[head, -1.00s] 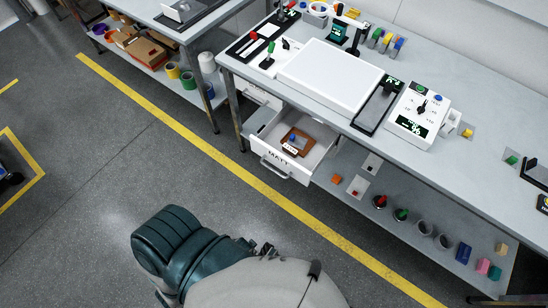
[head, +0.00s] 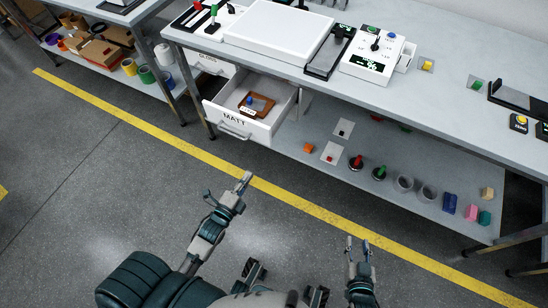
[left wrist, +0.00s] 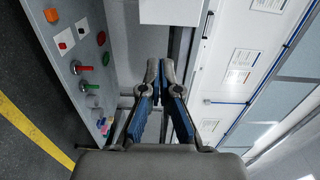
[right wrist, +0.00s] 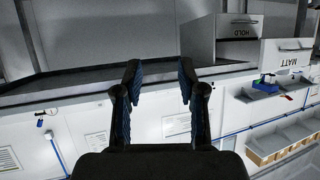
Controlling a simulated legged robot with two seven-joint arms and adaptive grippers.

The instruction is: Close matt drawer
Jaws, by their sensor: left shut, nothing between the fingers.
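The white MATT drawer (head: 238,123) is pulled out under the workbench in the head view, with a handle on its front. A brown tray (head: 268,104) with a small blue item lies inside. Its labelled front also shows upside down at the right of the right wrist view (right wrist: 274,58). My left gripper (head: 245,178) is shut and empty, over the floor in front of the drawer and apart from it. Its fingertips are close together in the left wrist view (left wrist: 160,66). My right gripper (head: 358,243) is open and empty, further right and away from the drawer.
The lower shelf (head: 325,178) right of the drawer carries several buttons, cups and blocks. The bench top (head: 430,85) holds devices. The grey floor before the drawer is clear.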

